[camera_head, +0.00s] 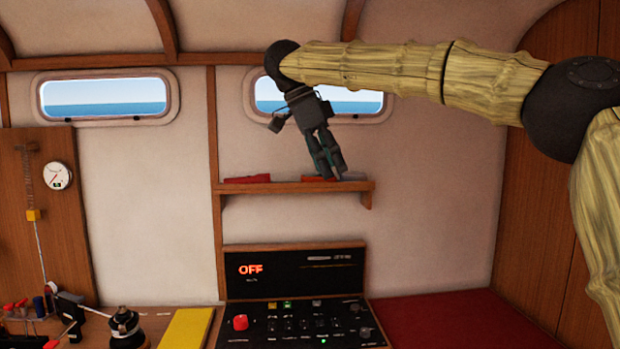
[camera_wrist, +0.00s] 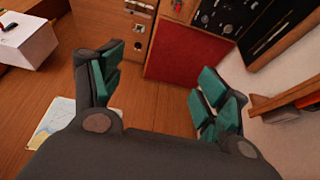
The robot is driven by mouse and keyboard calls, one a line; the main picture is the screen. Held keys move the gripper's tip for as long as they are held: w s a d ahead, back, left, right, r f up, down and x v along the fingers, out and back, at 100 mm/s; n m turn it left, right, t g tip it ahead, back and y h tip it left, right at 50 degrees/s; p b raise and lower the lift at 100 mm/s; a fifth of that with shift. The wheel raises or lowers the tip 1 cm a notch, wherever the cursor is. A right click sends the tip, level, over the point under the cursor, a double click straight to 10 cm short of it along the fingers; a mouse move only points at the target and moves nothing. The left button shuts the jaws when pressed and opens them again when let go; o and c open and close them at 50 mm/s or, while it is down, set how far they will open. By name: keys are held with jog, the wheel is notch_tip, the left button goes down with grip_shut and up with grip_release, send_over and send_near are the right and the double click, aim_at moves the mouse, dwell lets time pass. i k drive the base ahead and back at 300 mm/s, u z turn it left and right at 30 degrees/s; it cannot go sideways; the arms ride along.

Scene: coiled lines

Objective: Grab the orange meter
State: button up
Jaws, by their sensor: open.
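An orange item (camera_head: 312,179), which may be the orange meter, lies on the small wooden shelf (camera_head: 285,188) under the right window. My gripper's fingers partly hide it, so its shape is unclear. My gripper (camera_head: 331,173) points down in front of the shelf, its fingertips at about the item's height in the picture. I cannot tell how far apart they are in depth. In the wrist view my gripper (camera_wrist: 161,82) is open, with teal pads spread and nothing between them. The shelf (camera_wrist: 280,98) enters that view at the right edge, with a bit of orange (camera_wrist: 309,101) on it.
A red item (camera_head: 247,179) lies on the shelf's left end. Below stands a black control panel (camera_head: 300,268) reading OFF. A red cushion (camera_head: 450,318) is to its right. A yellow book-like item (camera_head: 186,328) and a dark spool (camera_head: 126,328) are at the lower left.

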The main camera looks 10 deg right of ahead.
aim_at(309, 177)
jog(key=z, duration=0.05)
jog(key=i, duration=1.55)
